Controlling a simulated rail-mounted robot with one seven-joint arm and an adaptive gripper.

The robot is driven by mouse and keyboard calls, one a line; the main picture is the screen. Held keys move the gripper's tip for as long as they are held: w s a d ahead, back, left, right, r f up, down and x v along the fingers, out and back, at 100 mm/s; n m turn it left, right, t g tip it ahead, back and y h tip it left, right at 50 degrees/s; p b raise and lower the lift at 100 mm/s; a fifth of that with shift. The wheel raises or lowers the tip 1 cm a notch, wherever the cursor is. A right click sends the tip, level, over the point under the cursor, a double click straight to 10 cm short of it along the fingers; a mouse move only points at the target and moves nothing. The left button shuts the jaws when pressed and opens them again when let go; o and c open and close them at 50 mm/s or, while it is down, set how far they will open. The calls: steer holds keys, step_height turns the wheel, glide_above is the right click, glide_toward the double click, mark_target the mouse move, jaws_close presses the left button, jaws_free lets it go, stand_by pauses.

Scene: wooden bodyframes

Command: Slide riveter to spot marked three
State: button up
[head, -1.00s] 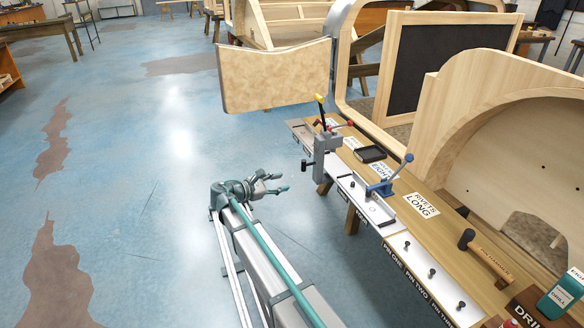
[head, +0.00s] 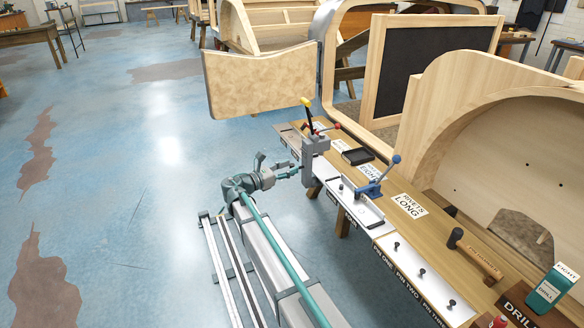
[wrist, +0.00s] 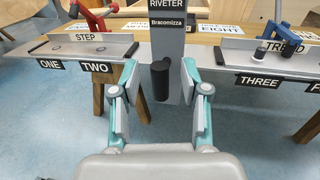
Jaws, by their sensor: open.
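The riveter (head: 316,150) is a grey upright tool with a yellow-tipped lever, standing at the bench's front edge. In the wrist view its grey body (wrist: 166,28) fills the top middle, with a black cylindrical knob (wrist: 161,82) low on its front. My gripper (head: 292,172) is open in front of the riveter. In the wrist view its teal fingers (wrist: 160,92) are on either side of the knob; I cannot tell whether they touch it. The mark THREE (wrist: 259,82) is right of the riveter. The marks ONE (wrist: 50,65) and TWO (wrist: 96,67) are left.
A blue-handled tool (head: 376,178) stands further along the bench, with a black tray (head: 357,156) behind. Several pins and a hammer (head: 474,254) are nearer. A beige panel (head: 268,82) is beyond the riveter. The floor (head: 130,190) left of the bench is clear.

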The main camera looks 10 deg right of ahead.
steer(key=shift+x, duration=0.95)
jaws_close()
